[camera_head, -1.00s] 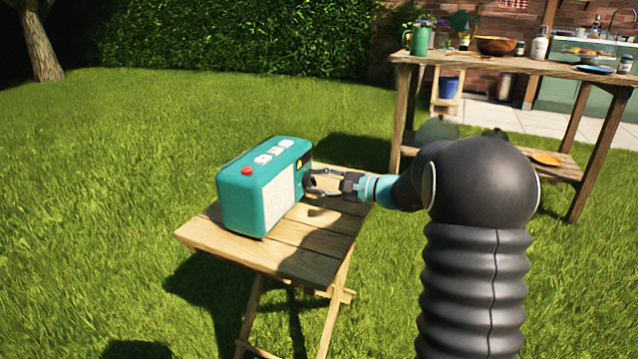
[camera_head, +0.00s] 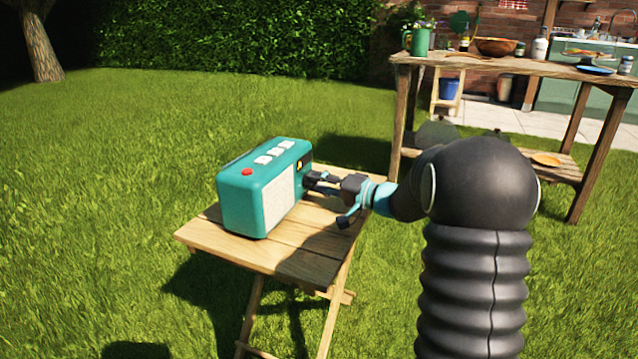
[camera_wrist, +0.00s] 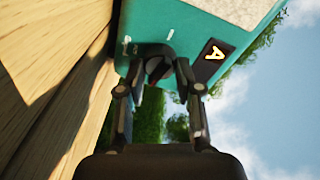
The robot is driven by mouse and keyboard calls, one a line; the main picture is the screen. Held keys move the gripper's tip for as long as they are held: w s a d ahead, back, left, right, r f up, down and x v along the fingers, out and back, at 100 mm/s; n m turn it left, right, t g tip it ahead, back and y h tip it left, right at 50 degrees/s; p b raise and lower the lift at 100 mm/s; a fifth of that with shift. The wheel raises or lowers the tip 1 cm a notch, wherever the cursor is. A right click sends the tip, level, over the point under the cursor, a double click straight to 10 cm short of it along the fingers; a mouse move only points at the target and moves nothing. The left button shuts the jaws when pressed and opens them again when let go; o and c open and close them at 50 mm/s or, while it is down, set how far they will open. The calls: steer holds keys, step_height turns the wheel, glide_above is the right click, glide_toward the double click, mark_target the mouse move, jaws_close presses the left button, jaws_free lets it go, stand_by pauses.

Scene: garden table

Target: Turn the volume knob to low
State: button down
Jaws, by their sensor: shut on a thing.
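A teal radio (camera_head: 243,203) with a pale speaker front, a red button and several white buttons on top stands upright on a small wooden folding table (camera_head: 300,264). My gripper (camera_head: 311,179) reaches in from the right at the radio's right end. In the wrist view my gripper (camera_wrist: 155,75) has its two fingers closed on either side of the knob. White marks show on the panel around the knob. The knob's pointer is not clear.
A taller wooden table (camera_head: 480,62) stands at the back right with a green watering can (camera_head: 420,42), a wooden bowl (camera_head: 496,47) and other items. Open lawn lies left of and around the small table. The small table's top is bare in front of the radio.

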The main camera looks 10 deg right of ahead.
steer(key=shift+n, duration=0.5)
steer(key=c, duration=0.8)
jaws_free()
steer(key=shift+a, duration=0.1)
steer(key=shift+o, duration=0.2)
steer(key=v, duration=1.2)
